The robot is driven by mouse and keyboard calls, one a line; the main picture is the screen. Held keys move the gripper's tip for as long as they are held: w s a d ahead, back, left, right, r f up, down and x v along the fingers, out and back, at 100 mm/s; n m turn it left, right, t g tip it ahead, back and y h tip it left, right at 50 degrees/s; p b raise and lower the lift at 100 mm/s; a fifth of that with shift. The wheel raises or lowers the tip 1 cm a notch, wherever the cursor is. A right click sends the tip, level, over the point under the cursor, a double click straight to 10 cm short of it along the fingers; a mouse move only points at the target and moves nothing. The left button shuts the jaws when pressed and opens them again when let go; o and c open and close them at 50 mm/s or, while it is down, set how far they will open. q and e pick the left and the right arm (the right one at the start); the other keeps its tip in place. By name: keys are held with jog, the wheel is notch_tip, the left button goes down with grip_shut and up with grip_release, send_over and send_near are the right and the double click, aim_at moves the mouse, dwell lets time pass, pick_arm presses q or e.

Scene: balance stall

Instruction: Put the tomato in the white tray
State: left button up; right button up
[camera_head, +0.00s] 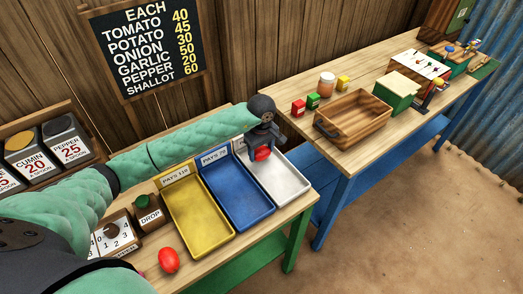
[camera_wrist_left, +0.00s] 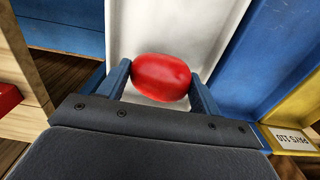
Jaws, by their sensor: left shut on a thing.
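My left gripper (camera_head: 262,150) is shut on a red tomato (camera_head: 263,154) over the back part of the white tray (camera_head: 287,184). In the left wrist view the tomato (camera_wrist_left: 161,77) sits between the two fingers of the left gripper (camera_wrist_left: 161,84), with the white tray (camera_wrist_left: 165,28) behind it. I cannot tell how high the tomato is above the tray floor. My right gripper is not in view.
The blue tray (camera_head: 238,196) and yellow tray (camera_head: 197,215) stand left of the white one, both empty. A drop box (camera_head: 150,216) is further left. A wooden crate (camera_head: 352,120) and small coloured blocks stand on the blue-legged table to the right. A price board (camera_head: 150,45) hangs behind.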

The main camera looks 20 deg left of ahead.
pick_arm(q)
jog(key=shift+f, duration=0.65)
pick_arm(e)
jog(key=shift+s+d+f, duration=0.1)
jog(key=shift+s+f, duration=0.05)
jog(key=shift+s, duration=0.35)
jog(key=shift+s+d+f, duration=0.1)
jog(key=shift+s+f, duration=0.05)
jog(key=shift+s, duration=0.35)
pick_arm(q)
jog(key=shift+f, duration=0.1)
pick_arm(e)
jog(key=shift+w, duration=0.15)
pick_arm(q)
jog(key=o, duration=1)
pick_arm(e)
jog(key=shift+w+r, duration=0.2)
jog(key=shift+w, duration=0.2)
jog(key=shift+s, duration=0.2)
